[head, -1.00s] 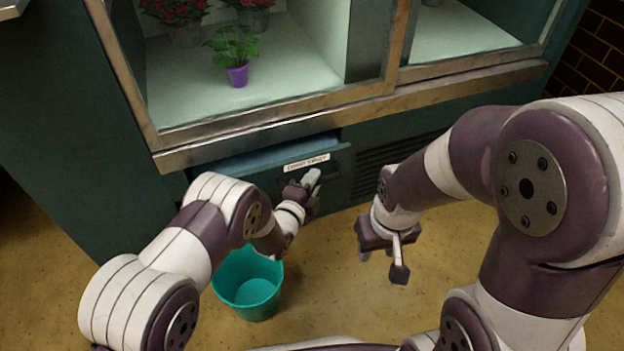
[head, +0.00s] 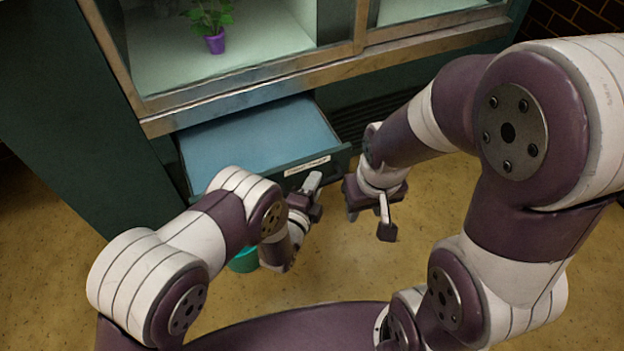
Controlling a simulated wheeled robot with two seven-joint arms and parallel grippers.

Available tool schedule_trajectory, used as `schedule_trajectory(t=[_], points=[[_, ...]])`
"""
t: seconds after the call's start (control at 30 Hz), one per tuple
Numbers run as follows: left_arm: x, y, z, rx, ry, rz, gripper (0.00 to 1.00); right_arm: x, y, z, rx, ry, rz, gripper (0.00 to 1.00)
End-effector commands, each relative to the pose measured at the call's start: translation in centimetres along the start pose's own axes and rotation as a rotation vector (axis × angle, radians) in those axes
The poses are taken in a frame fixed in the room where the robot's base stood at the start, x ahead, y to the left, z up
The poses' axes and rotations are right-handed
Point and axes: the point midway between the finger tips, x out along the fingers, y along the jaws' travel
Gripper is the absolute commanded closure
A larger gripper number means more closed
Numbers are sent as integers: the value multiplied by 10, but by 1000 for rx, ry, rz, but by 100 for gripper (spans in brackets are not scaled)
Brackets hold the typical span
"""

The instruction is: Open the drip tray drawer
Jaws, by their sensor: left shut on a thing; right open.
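The drip tray drawer (head: 262,135) is pulled well out of the teal cabinet base, below the glass display. Its blue inside shows and looks empty. A white label (head: 307,165) is on its front panel. My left gripper (head: 314,184) is at the drawer's front and shut on its handle, which is mostly hidden behind the gripper. My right gripper (head: 368,214) is open and empty, to the right of the drawer's front corner and apart from it.
A teal bucket (head: 243,262) stands on the floor below the drawer, mostly hidden by my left arm. A purple potted plant (head: 214,42) stands inside the display case. A dark vent grille (head: 352,118) is right of the drawer. The yellowish floor (head: 480,215) at right is clear.

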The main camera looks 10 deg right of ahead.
Motion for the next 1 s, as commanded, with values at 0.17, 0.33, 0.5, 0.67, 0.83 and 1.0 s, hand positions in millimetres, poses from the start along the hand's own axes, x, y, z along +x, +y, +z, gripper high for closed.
schedule_trajectory(t=[0.17, 0.33, 0.5, 0.67, 0.83, 1.0], points=[[0, 1, 1, 0, -2, 3, 100, 0, 0, 0, 0, 0, 0, 57], [0, 1, 1, 0, -1, 2, 56, 0, 0, 0, 0, 0, 0, 57], [-1, 0, 0, 0, -1, 2, 56, 0, 0, 0, 0, 0, 0, 57], [-23, -4, 0, 1, -2, 7, 56, -16, 0, -2, 0, 0, 0, 57], [-70, -5, -1, 0, 0, 7, 56, -39, 0, -5, 0, 0, 0, 57], [-109, -3, 0, 1, -1, 5, 56, -52, 0, -6, 0, 0, 0, 57]])
